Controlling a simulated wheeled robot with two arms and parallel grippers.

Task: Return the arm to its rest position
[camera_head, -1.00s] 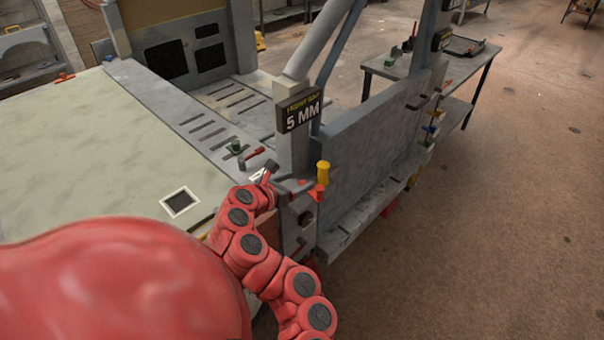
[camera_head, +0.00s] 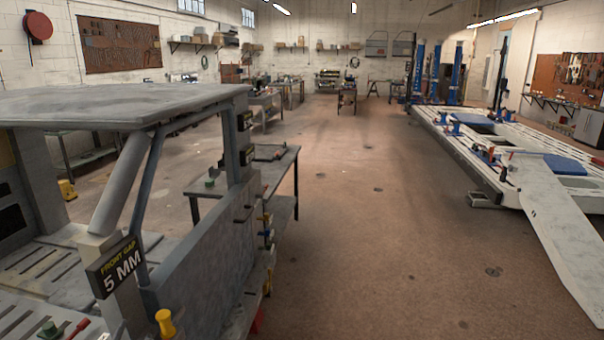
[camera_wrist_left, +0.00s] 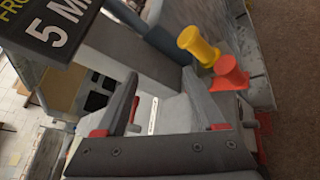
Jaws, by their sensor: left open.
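My left gripper (camera_wrist_left: 160,80) shows in the left wrist view, with its two dark fingers spread apart and nothing seen between them. It is near the grey frame (camera_head: 205,270) of the bench, close to the "FRONT GAP 5 MM" sign (camera_head: 117,265), which also shows in the wrist view (camera_wrist_left: 60,28). A yellow knob (camera_wrist_left: 198,45) and an orange-red piece (camera_wrist_left: 230,75) lie just beyond the right finger. Whether a finger touches the frame cannot be told. In the head view neither gripper shows.
The yellow knob also shows in the head view (camera_head: 166,322). A dark side table (camera_head: 230,178) stands behind the frame. A white lift platform (camera_head: 500,150) with a ramp stands at the right. The brown floor between them is clear.

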